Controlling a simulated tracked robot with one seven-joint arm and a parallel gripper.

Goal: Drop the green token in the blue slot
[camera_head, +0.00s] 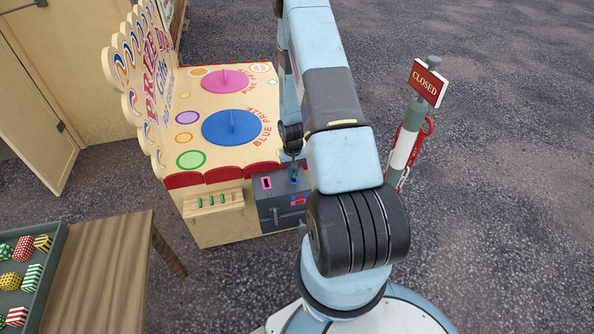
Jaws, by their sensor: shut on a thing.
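My gripper (294,164) is small in view and partly hidden by my arm. It points down just above the grey coin box (270,212) at the front of the prize stall. It is shut on a small green token (295,173), seen only as a sliver. The blue slot (294,181) is on top of the box, directly under the token. I cannot tell whether the token touches or enters the slot. A pink slot (266,183) is to its left. Several other green tokens (211,201) stand in a wooden rack (232,198) left of the box.
The stall top has a blue disc (224,128) and a pink disc (216,82). A post with a closed sign (427,82) and red chain stands to the right. A wooden table (112,262) with a tray of patterned boxes (52,262) is at lower left. Open gravel lies right.

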